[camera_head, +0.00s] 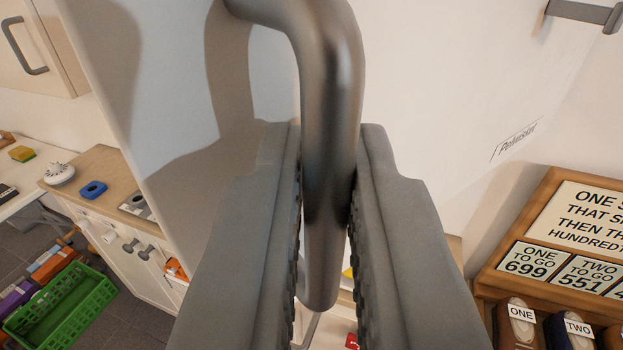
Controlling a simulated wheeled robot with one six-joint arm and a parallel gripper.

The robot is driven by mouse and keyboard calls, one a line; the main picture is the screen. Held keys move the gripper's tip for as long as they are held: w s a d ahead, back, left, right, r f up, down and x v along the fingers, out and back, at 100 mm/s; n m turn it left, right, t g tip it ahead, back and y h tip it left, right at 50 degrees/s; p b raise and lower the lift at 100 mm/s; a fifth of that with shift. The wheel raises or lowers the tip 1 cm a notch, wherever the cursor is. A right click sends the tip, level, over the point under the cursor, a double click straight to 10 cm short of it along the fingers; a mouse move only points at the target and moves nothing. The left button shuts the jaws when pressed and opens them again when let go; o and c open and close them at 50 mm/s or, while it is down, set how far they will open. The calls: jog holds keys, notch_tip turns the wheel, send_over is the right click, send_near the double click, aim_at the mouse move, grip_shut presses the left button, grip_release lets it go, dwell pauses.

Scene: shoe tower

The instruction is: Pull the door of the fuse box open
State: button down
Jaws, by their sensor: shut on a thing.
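My gripper (326,145) is in the middle of the view, with its two grey, ridged fingers on either side of a thick grey metal handle (332,75). It is shut on the upright part of this handle, whose upper end bends to the left. The handle stands in front of a plain white panel (165,100), which I take to be the fuse box door, and shadows fall on it. The fingers and handle hide much of the panel, so I cannot tell whether the door stands ajar.
A white surface (450,90) with small lettering lies at right. A wooden sign board (545,215) stands above shoes (520,325) at lower right. At left are a counter (110,165), a wall cabinet (45,55) and a green crate (60,310) on the dark floor.

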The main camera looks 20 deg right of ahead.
jog(key=shift+w+d+f, duration=0.1)
jog(key=shift+d+f, duration=0.15)
jog(key=c, duration=1.6)
grip_release()
jog(key=shift+d, duration=0.3)
jog(key=shift+c, duration=0.2)
jog(key=shift+a+r, duration=0.1)
jog(key=shift+a, duration=0.1)
jog(key=shift+s+a, duration=0.15)
jog(key=shift+s, duration=0.05)
jog(key=v, duration=1.7)
